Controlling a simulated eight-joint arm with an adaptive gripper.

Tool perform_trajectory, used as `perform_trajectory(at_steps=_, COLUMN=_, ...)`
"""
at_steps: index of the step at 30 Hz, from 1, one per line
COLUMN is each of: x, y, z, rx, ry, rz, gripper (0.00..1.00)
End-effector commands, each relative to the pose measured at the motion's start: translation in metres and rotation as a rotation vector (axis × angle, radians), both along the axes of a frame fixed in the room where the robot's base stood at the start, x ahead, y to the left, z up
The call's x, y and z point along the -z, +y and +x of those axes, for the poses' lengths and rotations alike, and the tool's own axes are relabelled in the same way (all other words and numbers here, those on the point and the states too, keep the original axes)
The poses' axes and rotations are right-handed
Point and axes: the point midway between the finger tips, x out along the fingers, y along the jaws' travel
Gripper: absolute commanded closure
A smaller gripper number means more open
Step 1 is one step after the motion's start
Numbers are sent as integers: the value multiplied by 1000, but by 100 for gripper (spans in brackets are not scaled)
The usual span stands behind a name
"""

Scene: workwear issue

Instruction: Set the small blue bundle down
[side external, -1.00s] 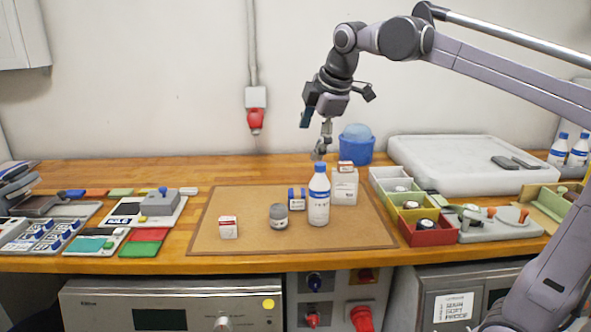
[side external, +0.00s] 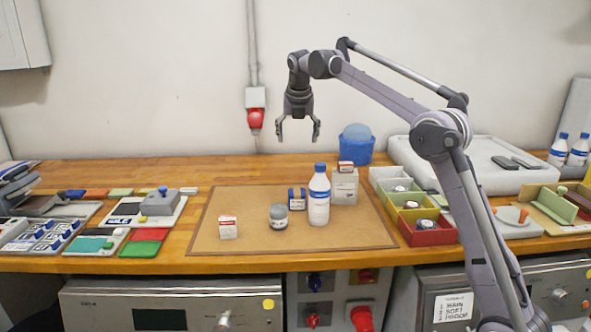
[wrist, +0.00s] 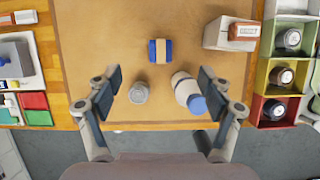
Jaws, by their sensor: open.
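The small blue bundle (side external: 297,198), blue with a pale band around its middle, rests on the brown mat (side external: 250,240), behind the grey jar and the bottle. In the wrist view the bundle (wrist: 152,51) lies clear, touching nothing but the mat. My gripper (side external: 298,130) is open and empty, pointing down well above the mat. In the wrist view my spread fingers (wrist: 159,85) frame the space just in front of the bundle.
A grey jar (side external: 278,217) and a blue-capped white bottle (side external: 319,200) stand near the bundle. A white box (side external: 344,187) with a small box on top stands behind right. A small red-white box (side external: 228,227) is left. Coloured bins (side external: 425,230) line the right. The mat's left is mostly free.

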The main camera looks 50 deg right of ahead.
Motion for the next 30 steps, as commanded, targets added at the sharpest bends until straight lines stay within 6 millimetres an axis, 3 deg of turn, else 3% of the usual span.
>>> perform_trajectory(at_steps=12, x=48, y=-3, z=3, rx=-29, ry=13, rz=-11, gripper=20)
perform_trajectory(at_steps=30, x=59, y=-3, z=3, rx=-28, ry=13, rz=-11, gripper=20)
